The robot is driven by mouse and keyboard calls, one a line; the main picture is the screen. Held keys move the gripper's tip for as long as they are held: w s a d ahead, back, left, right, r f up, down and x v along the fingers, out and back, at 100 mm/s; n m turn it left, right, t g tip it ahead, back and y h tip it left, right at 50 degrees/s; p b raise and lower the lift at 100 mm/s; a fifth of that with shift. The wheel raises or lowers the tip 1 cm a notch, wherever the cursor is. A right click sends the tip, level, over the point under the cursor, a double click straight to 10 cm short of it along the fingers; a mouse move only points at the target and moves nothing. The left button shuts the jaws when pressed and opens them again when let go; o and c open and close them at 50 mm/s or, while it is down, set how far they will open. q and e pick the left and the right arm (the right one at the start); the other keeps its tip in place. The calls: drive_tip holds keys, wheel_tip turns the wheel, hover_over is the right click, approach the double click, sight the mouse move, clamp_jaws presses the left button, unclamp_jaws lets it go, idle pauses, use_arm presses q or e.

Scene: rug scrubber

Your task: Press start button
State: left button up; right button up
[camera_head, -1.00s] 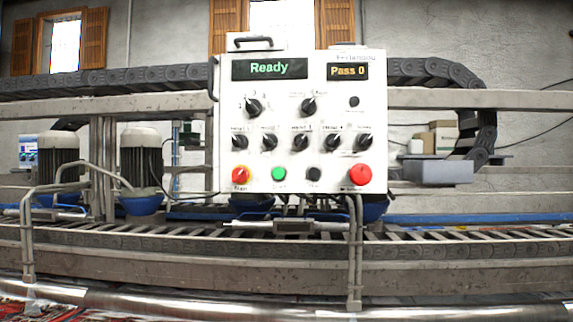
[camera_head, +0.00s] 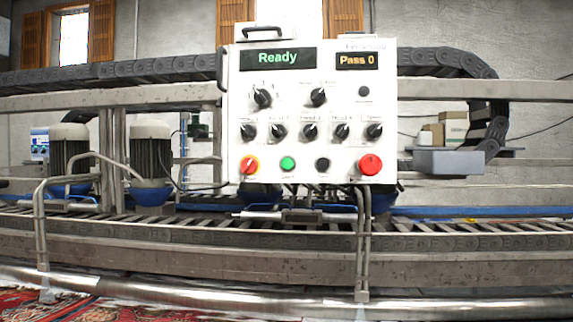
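The white control panel (camera_head: 307,145) faces me near the middle of the camera_head view. A round green button (camera_head: 288,163) sits in its bottom row, with a small label under it that is too blurred to read surely. The left display (camera_head: 278,58) reads "Ready" in green and the right display (camera_head: 357,60) reads "Pass 0". Neither of my grippers is in view.
Metal rails and a slatted conveyor (camera_head: 440,237) run across behind and below the panel. A bent pipe frame (camera_head: 40,235) and a metal roller (camera_head: 230,304) lie in front. A red patterned rug (camera_head: 130,312) shows at the bottom left. A grey box (camera_head: 450,162) sits at the right.

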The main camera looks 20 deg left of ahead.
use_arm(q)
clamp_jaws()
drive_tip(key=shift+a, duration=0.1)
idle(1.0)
